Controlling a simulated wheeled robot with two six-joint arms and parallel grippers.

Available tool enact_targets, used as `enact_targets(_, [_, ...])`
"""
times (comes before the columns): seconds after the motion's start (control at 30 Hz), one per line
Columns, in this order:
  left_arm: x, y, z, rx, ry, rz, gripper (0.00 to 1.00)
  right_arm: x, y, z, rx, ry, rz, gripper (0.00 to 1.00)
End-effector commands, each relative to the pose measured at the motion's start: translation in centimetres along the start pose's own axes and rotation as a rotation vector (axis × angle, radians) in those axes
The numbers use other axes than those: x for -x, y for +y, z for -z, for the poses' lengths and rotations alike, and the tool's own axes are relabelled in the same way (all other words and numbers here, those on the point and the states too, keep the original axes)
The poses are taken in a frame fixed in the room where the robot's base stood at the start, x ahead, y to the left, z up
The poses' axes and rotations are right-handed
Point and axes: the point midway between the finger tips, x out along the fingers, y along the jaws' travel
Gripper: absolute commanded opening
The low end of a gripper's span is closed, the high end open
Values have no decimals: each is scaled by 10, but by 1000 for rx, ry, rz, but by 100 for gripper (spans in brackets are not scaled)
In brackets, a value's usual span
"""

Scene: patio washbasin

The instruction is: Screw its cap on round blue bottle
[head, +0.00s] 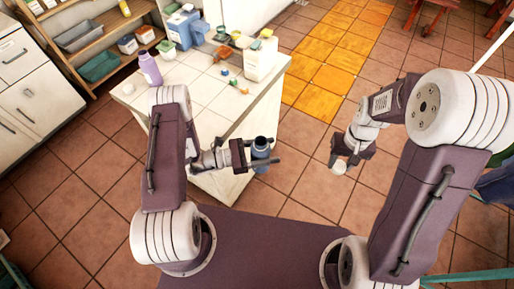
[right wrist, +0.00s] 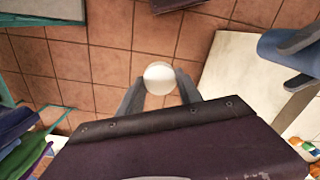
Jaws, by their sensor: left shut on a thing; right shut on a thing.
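The round blue bottle (head: 261,145) is held off the floor beside the table's front right corner, roughly upright. My left gripper (head: 262,161) is shut around its body. Its top shows no cap. The bottle (right wrist: 280,48) also shows at the right edge of the right wrist view, partly cut off, with my left gripper's grey fingers across it. My right gripper (head: 340,164) is shut on a round white cap (right wrist: 159,76), which sits between its fingertips. The cap (head: 338,168) is to the right of the bottle in the head view, with a clear gap between them.
The white tiled table (head: 196,92) holds a purple bottle (head: 150,68), a white jug (head: 261,60), a blue container (head: 181,28) and several small coloured pieces. Shelves with trays (head: 100,66) stand at the left. The space between my two grippers is free.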

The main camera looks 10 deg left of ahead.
Motion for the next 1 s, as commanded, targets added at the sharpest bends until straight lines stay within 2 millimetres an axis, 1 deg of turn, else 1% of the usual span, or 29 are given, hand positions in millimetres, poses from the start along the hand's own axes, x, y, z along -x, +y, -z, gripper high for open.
enact_targets(0.3, [-1, 0, 0, 0, 0, 4, 0, 0, 0, 0, -4, 0, 0, 5])
enact_targets(0.43, [-1, 0, 0, 0, 0, 3, 0, 1, 0, -10, -21, 0, 0, 5])
enact_targets(0.47, [-1, 0, 0, 0, -1, 3, 0, 2, 0, -13, -31, 2, 0, 5])
enact_targets(0.5, [-1, 0, 0, 0, -1, 3, 0, 8, 0, -12, -50, 5, 0, 5])
enact_targets(0.63, [0, 0, 0, 0, -1, 3, 0, 26, -4, 2, -77, 5, 0, 5])
enact_targets(0.77, [0, 0, 0, 0, -1, 3, 0, 45, -23, 18, -54, 5, 0, 5])
enact_targets(0.87, [0, 0, 0, 0, -1, 3, 0, 62, -46, 31, -13, 6, 0, 5])
enact_targets(0.97, [0, 0, 0, 0, -1, 3, 0, 81, -77, 42, 48, 5, 0, 5])
enact_targets(1.0, [0, 0, 0, -1, -1, 3, 0, 88, -91, 45, 77, 5, 0, 5])
